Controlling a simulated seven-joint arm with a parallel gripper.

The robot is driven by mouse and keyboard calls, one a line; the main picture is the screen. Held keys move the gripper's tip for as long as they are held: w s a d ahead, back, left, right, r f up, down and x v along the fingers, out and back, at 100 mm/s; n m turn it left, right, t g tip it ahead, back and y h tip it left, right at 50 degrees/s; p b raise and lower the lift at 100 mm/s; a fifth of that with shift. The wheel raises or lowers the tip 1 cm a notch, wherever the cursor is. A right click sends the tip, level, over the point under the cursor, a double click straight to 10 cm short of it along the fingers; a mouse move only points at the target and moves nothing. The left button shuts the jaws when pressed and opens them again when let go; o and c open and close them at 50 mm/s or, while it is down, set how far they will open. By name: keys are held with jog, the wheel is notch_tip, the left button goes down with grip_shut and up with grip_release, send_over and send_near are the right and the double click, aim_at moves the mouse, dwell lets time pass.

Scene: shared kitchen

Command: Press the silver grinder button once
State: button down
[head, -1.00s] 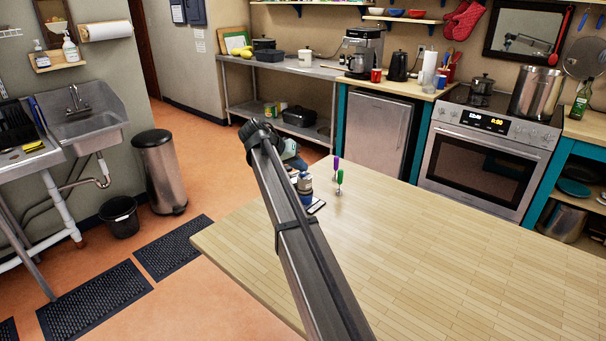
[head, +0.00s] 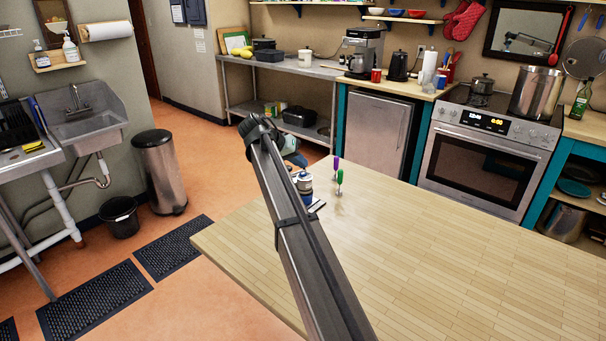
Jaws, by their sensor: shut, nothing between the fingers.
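My arm reaches from the bottom centre over the wooden table and bends down near its far left corner. My gripper (head: 317,207) is small and dark at the end of the blue and silver wrist, low over the table; its fingers look shut and empty, though detail is poor. I cannot make out a silver grinder or its button; my arm hides part of the table. A green-handled tool (head: 340,179) and a purple-handled tool (head: 336,164) stand upright just right of my wrist, apart from it.
The wooden table (head: 440,255) is clear to the right and front. Behind are a steel oven (head: 483,165), a coffee maker (head: 364,52), a black kettle (head: 397,67) and a steel shelf unit (head: 290,66). A bin (head: 160,172) stands on the left.

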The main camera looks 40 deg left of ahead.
aim_at(300, 174)
jog(key=shift+r, duration=0.1)
notch_tip(300, 174, up, 6)
jog(key=shift+f, duration=0.1)
dwell(0.8)
dwell(0.7)
